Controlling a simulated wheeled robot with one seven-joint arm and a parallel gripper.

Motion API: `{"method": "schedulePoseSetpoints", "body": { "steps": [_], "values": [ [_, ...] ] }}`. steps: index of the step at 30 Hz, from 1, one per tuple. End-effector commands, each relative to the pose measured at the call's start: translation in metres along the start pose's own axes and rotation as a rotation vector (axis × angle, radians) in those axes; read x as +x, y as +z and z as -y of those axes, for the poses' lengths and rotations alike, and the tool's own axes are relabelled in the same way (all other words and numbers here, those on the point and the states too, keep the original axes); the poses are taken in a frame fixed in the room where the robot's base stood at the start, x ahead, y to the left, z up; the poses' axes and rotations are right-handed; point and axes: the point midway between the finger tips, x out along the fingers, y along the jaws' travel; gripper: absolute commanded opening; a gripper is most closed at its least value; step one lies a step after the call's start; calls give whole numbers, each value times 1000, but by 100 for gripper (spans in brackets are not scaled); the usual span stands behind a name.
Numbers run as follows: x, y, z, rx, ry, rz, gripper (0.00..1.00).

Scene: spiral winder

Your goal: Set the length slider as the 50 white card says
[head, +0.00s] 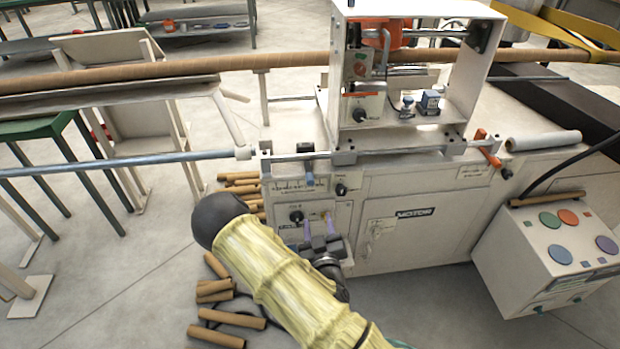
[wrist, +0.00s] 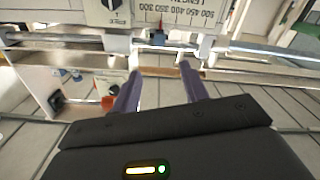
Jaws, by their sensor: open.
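The length slider has a blue knob (head: 310,180) hanging below a dark clamp on the front rail of the winder. I cannot make out the white card.
A black dial (head: 341,189) is right of the slider, and another dial (head: 296,217) is below it. Cardboard tubes (head: 228,320) lie on the floor at lower left. A button console (head: 560,240) stands at right. The long blue-grey rod (head: 120,163) extends left.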

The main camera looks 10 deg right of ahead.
Motion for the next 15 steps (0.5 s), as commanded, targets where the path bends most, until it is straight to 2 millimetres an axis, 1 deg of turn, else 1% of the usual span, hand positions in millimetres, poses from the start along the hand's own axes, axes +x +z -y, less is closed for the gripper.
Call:
{"method": "schedulePoseSetpoints", "body": {
  "steps": [5,15],
  "values": [
    [2,2,1,1,0,-2,44],
    [14,3,4,2,-1,-6,44]
  ]
}}
